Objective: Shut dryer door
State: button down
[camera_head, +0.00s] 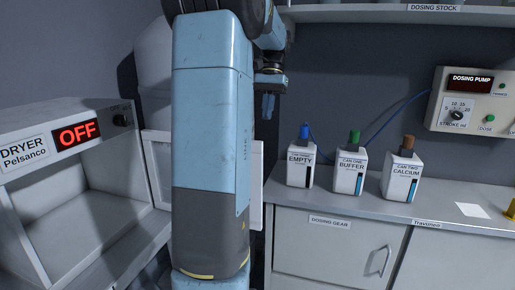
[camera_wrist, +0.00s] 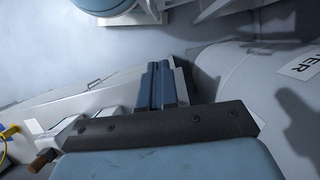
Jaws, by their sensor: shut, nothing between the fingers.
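The dryer (camera_head: 60,112) stands at the left in the head view, with its display (camera_head: 77,134) reading OFF and its front open on an empty-looking interior. A pale framed panel (camera_head: 157,165), which looks like the swung-open dryer door, stands at the dryer's right side. My arm hides much of it, and a pale edge (camera_head: 257,185) shows past the arm's right side. My gripper (camera_head: 268,106) points down beyond the arm, higher than the panel and apart from the dryer. In the wrist view its blue fingers (camera_wrist: 161,84) are together and empty.
The empty can (camera_head: 300,170), buffer can (camera_head: 349,176) and calcium can (camera_head: 401,180) stand on the counter (camera_head: 440,213) at right. The dosing pump (camera_head: 471,105) hangs on the wall above. A large grey rounded body (camera_wrist: 250,85) fills the wrist view's right side.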

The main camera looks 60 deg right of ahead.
jog(key=s+a+f, duration=0.1)
jog(key=a+f, duration=0.6)
jog(key=f, duration=0.2)
jog(key=shift+s+f, duration=0.35)
dwell(0.4)
